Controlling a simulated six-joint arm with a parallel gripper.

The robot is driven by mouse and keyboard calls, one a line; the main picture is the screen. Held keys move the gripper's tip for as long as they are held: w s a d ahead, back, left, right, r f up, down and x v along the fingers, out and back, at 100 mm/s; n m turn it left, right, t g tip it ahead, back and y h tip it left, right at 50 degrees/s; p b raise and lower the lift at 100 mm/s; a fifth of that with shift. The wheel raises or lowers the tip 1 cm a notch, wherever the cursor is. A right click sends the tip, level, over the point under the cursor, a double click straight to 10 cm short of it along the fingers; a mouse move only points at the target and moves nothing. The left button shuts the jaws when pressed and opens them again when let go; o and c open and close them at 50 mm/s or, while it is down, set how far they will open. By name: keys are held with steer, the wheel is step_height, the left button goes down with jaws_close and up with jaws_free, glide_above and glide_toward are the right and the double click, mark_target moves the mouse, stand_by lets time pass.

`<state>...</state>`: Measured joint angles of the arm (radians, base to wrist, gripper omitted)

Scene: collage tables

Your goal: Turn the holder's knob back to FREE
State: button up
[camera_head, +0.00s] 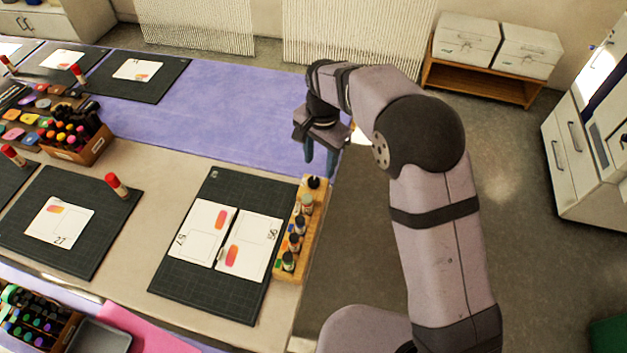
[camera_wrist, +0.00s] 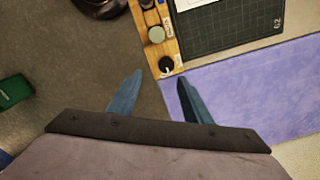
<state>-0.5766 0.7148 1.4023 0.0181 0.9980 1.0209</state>
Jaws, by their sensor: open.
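The wooden holder (camera_head: 291,272) lies along the right edge of the near table, with several small bottles in it. Its black knob (camera_head: 314,182) is at the far end. In the wrist view the knob (camera_wrist: 166,66) is on the holder (camera_wrist: 151,49), with a pale mark and small white labels whose words I cannot read. I cannot tell which setting the knob points to. My gripper (camera_head: 319,166) is open and empty above the holder's far end, fingers pointing down. In the wrist view the gripper (camera_wrist: 160,77) has its blue fingertips apart, just short of the knob.
A dark cutting mat (camera_head: 186,277) with two cards (camera_head: 206,232) (camera_head: 248,246) lies beside the holder. A purple cloth (camera_head: 225,110) covers the table strip beyond. Floor is open right of the table edge. A wooden box of markers (camera_head: 92,150) stands at left.

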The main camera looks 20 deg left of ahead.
mark_target(313, 181)
steer(key=shift+a+f, duration=0.35)
steer(key=shift+a, duration=0.4)
steer(key=shift+w+f+p, duration=0.1)
steer(key=shift+f+p, duration=1.1)
steer(key=shift+f, duration=2.45)
steer(key=c, duration=1.1)
steer(key=shift+o, duration=0.2)
